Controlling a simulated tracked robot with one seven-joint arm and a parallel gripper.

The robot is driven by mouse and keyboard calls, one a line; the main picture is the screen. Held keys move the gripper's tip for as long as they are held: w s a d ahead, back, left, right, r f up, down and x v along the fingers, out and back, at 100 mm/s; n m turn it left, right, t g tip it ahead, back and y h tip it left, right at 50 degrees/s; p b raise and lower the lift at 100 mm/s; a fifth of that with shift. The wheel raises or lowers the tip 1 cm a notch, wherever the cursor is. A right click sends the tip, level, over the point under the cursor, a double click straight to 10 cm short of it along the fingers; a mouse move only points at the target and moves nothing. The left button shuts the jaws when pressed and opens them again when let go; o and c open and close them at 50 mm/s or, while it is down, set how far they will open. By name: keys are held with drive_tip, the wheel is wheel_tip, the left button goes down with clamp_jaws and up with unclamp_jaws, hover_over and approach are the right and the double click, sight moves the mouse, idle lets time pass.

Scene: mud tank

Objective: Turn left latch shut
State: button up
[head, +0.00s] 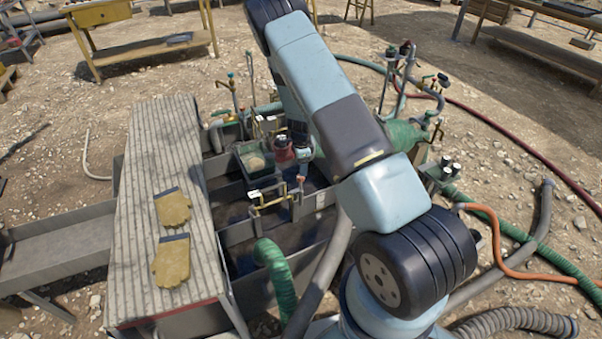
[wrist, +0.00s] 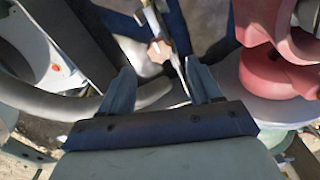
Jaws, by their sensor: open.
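In the wrist view, my gripper (wrist: 160,68) is open, its two blue-grey fingers set apart. A thin metal lever (wrist: 176,57) with a hexagonal nut (wrist: 158,50) shows between and beyond the fingers; it looks like a latch, but I cannot tell whether it is the left one. Its lower end runs down between the fingers, close to the right finger. I cannot see any contact.
A red rounded housing (wrist: 275,75) stands close on the right of my fingers. A grey curved pipe (wrist: 45,100) lies left. In the head view, gloves (head: 173,208) lie on a ribbed cover (head: 150,140).

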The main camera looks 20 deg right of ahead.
wheel_tip(320, 180, up, 8)
idle(0.4)
idle(0.3)
drive_tip(key=s+a+r+n+t+y, duration=0.1)
drive_tip(key=s+r+n, duration=0.25)
drive_tip(key=r, duration=0.75)
drive_tip(key=s+a+r+n+t, duration=0.15)
drive_tip(key=s+r, duration=0.25)
drive_tip(key=r, duration=0.7)
drive_tip(key=s+r+n+y, duration=0.1)
drive_tip(key=s+r+n, duration=0.25)
drive_tip(key=r, duration=0.75)
drive_tip(key=s+d+r+n+t+h, duration=0.1)
drive_tip(key=s+r+n, duration=0.4)
drive_tip(key=s, duration=0.9)
drive_tip(key=s+d+r+n+t+h, duration=0.1)
drive_tip(key=s+r+n, duration=0.4)
drive_tip(key=s+r, duration=0.5)
drive_tip(key=shift+s+t, duration=0.55)
drive_tip(key=shift+s, duration=2)
